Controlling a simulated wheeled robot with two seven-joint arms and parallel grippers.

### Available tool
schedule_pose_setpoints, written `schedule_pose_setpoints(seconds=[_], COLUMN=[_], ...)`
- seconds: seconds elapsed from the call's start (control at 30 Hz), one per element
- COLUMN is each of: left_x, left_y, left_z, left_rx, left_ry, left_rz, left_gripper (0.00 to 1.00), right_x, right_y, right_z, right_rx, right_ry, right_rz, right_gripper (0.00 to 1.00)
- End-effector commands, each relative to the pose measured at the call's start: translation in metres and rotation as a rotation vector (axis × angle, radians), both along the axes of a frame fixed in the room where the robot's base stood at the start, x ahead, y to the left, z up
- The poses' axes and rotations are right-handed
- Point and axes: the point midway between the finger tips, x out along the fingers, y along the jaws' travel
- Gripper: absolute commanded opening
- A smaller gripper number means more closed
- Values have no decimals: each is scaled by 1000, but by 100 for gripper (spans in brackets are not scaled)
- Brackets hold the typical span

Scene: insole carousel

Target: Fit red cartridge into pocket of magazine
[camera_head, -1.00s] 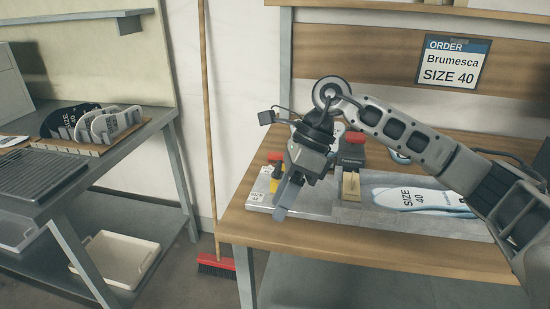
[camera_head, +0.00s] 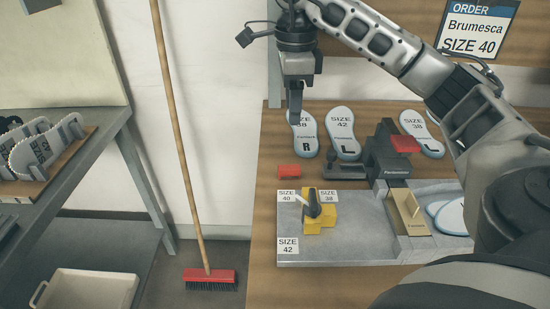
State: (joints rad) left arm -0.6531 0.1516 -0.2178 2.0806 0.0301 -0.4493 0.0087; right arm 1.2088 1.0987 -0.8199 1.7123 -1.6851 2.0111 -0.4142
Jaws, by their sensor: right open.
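A small red block (camera_head: 289,171), which looks like the red cartridge, lies on the wooden bench behind the grey plate. My right gripper (camera_head: 295,112) points down behind and above it, in front of the size 38 insole, apart from the block. It is open with nothing visible in it; its fingers show nearly edge-on. A black device (camera_head: 385,158) with a red top part stands to the right. A yellow piece (camera_head: 320,212) with a dark knob sits on the grey plate (camera_head: 350,248) among size labels. I cannot tell which part is the magazine, and no pocket shows clearly. My left gripper is out of view.
Several insoles (camera_head: 343,133) lie at the back of the bench. A broom (camera_head: 208,276) leans left of the bench. A rack of insoles (camera_head: 45,150) stands far left.

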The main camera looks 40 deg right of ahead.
Motion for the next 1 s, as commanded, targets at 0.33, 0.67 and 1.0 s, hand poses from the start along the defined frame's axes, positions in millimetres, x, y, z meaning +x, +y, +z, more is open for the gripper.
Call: schedule_pose_setpoints(seconds=[0.33, 0.67, 1.0], left_x=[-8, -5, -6], left_y=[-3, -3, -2], left_z=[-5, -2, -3], left_rx=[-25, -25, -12], left_ry=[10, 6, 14], left_rz=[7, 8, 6], left_gripper=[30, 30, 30], right_x=[-1, 1, 6], right_y=[0, 0, 0], right_z=[-75, -103, -147], right_rx=[-1, 1, 0], right_ry=[6, 3, 2], right_rz=[0, 0, 0], right_gripper=[44, 44, 44])
